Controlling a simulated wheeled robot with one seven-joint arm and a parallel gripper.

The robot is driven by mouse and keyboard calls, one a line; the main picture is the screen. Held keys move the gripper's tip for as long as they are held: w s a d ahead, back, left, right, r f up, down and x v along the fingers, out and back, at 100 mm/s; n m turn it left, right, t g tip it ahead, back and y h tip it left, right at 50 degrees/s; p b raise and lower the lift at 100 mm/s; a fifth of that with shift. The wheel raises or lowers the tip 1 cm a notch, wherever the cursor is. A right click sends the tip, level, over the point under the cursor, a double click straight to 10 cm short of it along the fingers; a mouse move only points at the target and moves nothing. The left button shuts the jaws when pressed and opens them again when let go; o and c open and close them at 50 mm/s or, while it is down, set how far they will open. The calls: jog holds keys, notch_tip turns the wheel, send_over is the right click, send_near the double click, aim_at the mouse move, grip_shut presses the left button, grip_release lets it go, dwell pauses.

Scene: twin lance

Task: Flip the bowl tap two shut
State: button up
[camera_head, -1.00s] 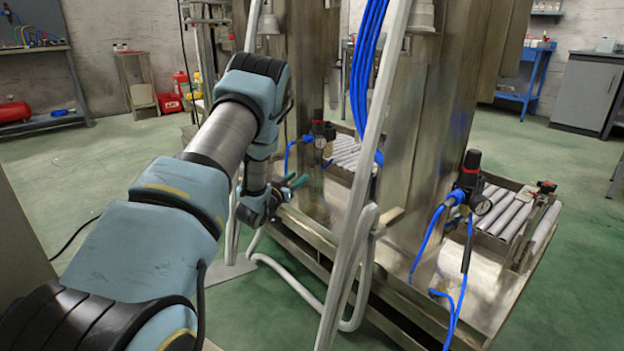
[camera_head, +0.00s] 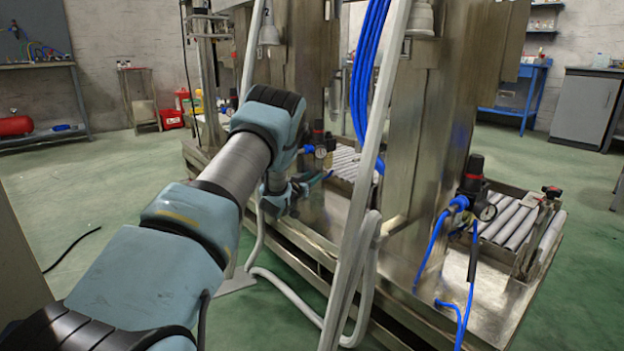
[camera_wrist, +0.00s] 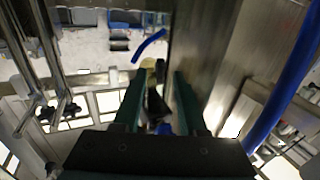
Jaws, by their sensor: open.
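A regulator unit with a black and red top and a round gauge (camera_head: 320,152) stands on the metal frame, left of the slanted white pole in the head view. A second such unit (camera_head: 474,180) stands farther right. My gripper (camera_head: 314,178) is just below and left of the first unit. In the wrist view my gripper's two green fingers (camera_wrist: 160,88) are apart. A dark part (camera_wrist: 155,104) shows between them, with a blue bit below it; whether it is between the fingers or beyond them I cannot tell. I cannot make out a bowl tap for certain in either view.
The slanted white pole (camera_head: 366,190) and hanging blue hoses (camera_head: 369,60) stand right of my gripper. A blue hose (camera_wrist: 292,85) crosses the wrist view's right side. Metal columns (camera_head: 420,130) rise behind. Roller trays (camera_head: 510,220) lie beside the units. Green floor is open at left.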

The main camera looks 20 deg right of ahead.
grip_shut()
jog(key=shift+a, duration=0.1)
dwell(0.5)
jog(key=shift+w+a+r+m+g+h, duration=0.15)
jog(key=shift+w+m+g+h, duration=0.1)
jog(key=shift+m+g+h, duration=0.65)
jog(key=shift+w+a+f+m+g+h, duration=0.2)
jog(key=shift+m+g+h, duration=0.45)
jog(key=shift+g, duration=0.45)
jog(key=shift+w+a+r+m+g+h, duration=0.15)
jog(key=shift+w+m+g+h, duration=0.15)
jog(key=shift+m+g+h, duration=0.5)
